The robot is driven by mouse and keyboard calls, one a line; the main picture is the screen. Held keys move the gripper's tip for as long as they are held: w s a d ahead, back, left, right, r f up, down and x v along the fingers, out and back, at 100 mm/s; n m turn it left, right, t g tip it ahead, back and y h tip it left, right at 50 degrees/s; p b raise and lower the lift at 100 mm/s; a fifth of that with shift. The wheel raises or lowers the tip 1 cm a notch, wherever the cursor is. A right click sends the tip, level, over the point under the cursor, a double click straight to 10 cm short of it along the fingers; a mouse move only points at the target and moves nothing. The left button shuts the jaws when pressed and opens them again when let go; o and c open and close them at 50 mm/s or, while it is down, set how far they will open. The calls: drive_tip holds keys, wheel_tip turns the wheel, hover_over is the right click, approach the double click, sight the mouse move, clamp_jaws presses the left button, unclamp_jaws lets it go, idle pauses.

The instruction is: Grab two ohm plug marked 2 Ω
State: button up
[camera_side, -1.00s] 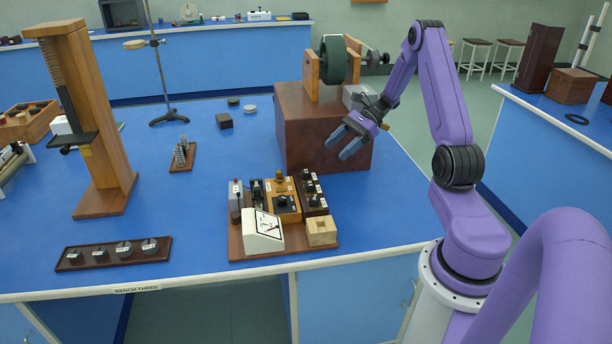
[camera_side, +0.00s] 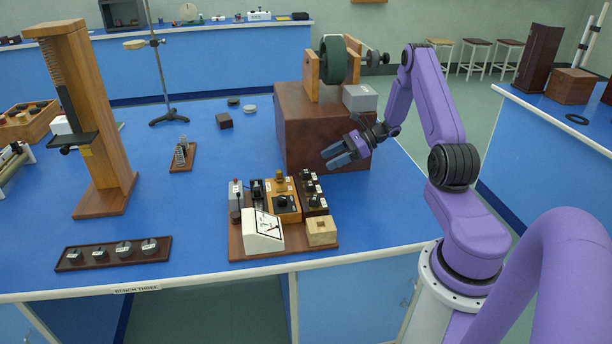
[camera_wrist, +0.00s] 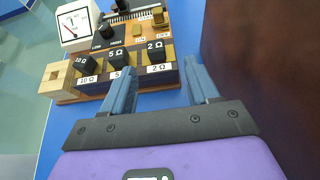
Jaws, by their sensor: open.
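The two ohm plug marked 2 Ω (camera_wrist: 155,48) is a black knob seated in a dark block at the right end of a row. In the side view it is the far plug of that row (camera_side: 307,175). The plugs marked 5 Ω (camera_wrist: 119,58) and 10 Ω (camera_wrist: 86,65) stand beside it on the left. My gripper (camera_side: 335,157) is open and empty, in the air above and behind the plug row. In the wrist view its two fingers (camera_wrist: 158,76) point toward the 2 Ω label, with the plug beyond the tips.
A white meter (camera_side: 264,233) and a wooden block (camera_side: 321,231) share the baseboard. A large brown box (camera_side: 300,145) stands close beside my gripper. A tray of weights (camera_side: 110,254) lies at the front left. The blue bench between them is clear.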

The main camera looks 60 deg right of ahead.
sight(309, 171)
drive_tip(key=shift+s+a+x, duration=0.1)
drive_tip(key=shift+x, duration=1.7)
drive_tip(key=shift+s+a+x, duration=0.1)
drive_tip(key=shift+a+x, duration=0.05)
drive_tip(key=shift+x, duration=1.6)
drive_tip(key=shift+r, duration=0.1)
clamp_jaws()
